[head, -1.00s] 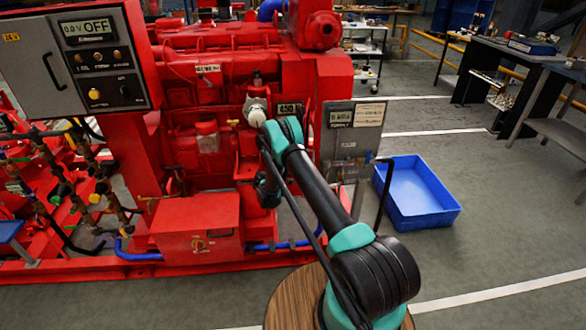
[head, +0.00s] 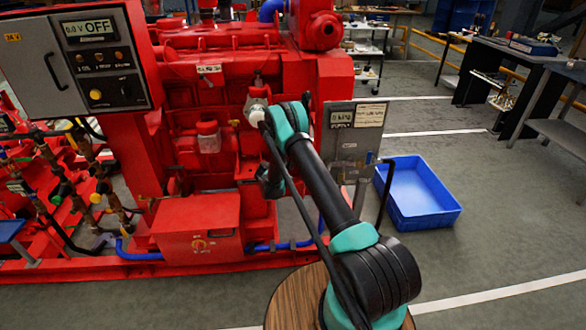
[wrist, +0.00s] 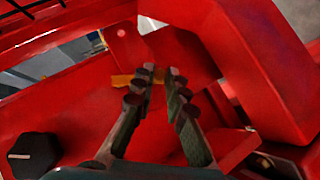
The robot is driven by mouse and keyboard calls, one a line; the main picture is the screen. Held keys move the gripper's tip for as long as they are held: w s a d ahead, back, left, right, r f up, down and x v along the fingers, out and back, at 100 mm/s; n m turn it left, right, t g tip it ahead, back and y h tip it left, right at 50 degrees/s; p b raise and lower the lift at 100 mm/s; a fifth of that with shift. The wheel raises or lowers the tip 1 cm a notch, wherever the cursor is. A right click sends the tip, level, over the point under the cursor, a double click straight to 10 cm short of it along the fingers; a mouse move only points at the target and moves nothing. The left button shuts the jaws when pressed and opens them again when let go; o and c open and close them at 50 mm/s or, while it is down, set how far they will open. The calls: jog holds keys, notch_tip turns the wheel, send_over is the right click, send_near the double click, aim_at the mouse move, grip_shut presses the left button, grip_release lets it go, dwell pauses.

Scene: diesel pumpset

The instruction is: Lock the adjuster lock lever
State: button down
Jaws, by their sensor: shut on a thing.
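In the wrist view my gripper (wrist: 160,78) has its two dark, ridged fingers closed in from both sides, with a narrow gap at the tips. An orange-yellow piece (wrist: 122,81), apparently the adjuster lock lever, sticks out to the left of the left fingertip. The rest of it is hidden by the fingers, so its exact angle cannot be read. Red metal of the pumpset lies behind and around the fingertips. In the head view my arm reaches to the front of the red engine (head: 225,85), and the fingertips and lever cannot be made out there.
A black knob (wrist: 33,155) is at lower left in the wrist view, and a thick red frame (wrist: 265,65) is close on the right. The head view shows a grey control box (head: 75,60), a grey panel (head: 350,140) and a blue bin (head: 420,195) on open floor.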

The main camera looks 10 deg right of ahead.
jog(key=shift+a+r+m+g+y, duration=0.2)
jog(key=shift+r+m+y, duration=0.4)
jog(key=shift+y, duration=0.5)
jog(key=shift+a+r+m+g+y, duration=0.1)
jog(key=shift+a+r+m+y, duration=0.4)
jog(key=shift+y, duration=0.6)
jog(key=shift+a+r+m+g+y, duration=0.1)
jog(key=shift+r+m+y, duration=0.6)
jog(key=shift+y, duration=0.4)
jog(key=c, duration=1.5)
grip_release()
jog(key=shift+f, duration=0.1)
jog(key=shift+c, duration=0.2)
jog(key=v, duration=1.2)
